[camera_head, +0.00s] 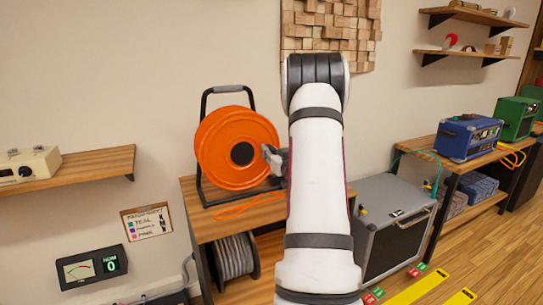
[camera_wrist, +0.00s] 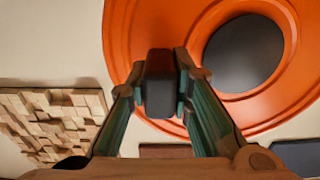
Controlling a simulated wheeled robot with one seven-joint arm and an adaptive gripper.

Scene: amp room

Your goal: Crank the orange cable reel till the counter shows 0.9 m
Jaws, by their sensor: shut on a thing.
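The orange cable reel (camera_head: 222,140) stands upright in a black frame with a grey top handle on a wooden shelf unit. Its hub (camera_head: 242,153) is dark and round; it also shows in the wrist view (camera_wrist: 245,53). My gripper (camera_head: 273,160) is at the right side of the reel's face. In the wrist view my gripper's fingers (camera_wrist: 161,82) are shut on a dark crank handle (camera_wrist: 159,90), in front of the orange disc. An orange cable (camera_head: 245,207) lies on the shelf top below the reel. I cannot see the length counter.
A blue amp (camera_head: 468,138) and a green amp (camera_head: 515,118) sit on a bench. A grey cable spool (camera_head: 234,257) is under the reel.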

